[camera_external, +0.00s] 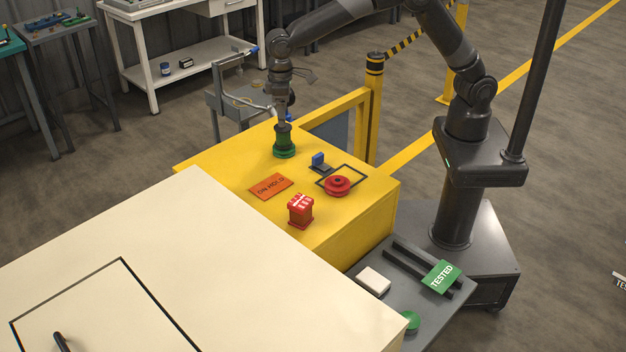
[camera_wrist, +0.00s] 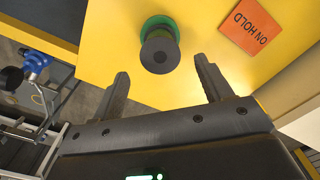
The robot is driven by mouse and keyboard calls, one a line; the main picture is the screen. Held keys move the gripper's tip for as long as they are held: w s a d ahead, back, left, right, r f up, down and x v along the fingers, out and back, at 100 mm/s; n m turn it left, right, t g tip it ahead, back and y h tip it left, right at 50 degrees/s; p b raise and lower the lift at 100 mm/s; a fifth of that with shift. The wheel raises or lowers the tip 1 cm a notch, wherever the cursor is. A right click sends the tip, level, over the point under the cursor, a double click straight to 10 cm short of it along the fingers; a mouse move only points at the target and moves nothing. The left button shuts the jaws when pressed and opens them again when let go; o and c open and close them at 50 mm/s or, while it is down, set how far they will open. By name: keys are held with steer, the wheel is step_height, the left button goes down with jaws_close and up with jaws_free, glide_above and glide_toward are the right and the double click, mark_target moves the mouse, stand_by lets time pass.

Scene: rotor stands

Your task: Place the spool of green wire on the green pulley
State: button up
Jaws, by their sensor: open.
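A dark green spool-like piece (camera_external: 283,139) stands upright near the far left corner of the yellow table, with a brighter green round flange (camera_external: 284,154) at its foot. I cannot tell whether this flange is part of the spool or a separate pulley. In the wrist view the piece shows from above as a dark grey round top (camera_wrist: 160,53) over a green rim (camera_wrist: 158,24). My gripper (camera_external: 283,122) is just above it, pointing down. In the wrist view my gripper (camera_wrist: 163,83) is open and empty, with the spool beyond its fingertips, roughly centred between them.
The yellow table (camera_external: 235,165) also bears an orange "ON HOLD" plate (camera_external: 271,187), a red pulley (camera_external: 337,186), a blue-topped piece (camera_external: 318,160) and a red block (camera_external: 300,210).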

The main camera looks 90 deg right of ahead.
step_height(320, 180, up, 4)
steer(key=shift+f, duration=0.1)
steer(key=s+d+r+t, duration=0.1)
steer(key=s+d+r, duration=0.45)
steer(key=s, duration=0.35)
steer(key=s+d+r+t, duration=0.2)
steer(key=s+d+r, duration=0.2)
steer(key=s+r, duration=0.35)
steer(key=s+d+f+t, duration=0.1)
steer(key=s+d+f, duration=0.1)
steer(key=s, duration=0.9)
steer(key=s+d+f+t, duration=0.1)
steer(key=s+d, duration=0.3)
steer(key=s, duration=0.7)
steer(key=shift+s+d+f+t, duration=0.2)
steer(key=shift+s+f+t, duration=0.1)
steer(key=shift+s+f, duration=0.1)
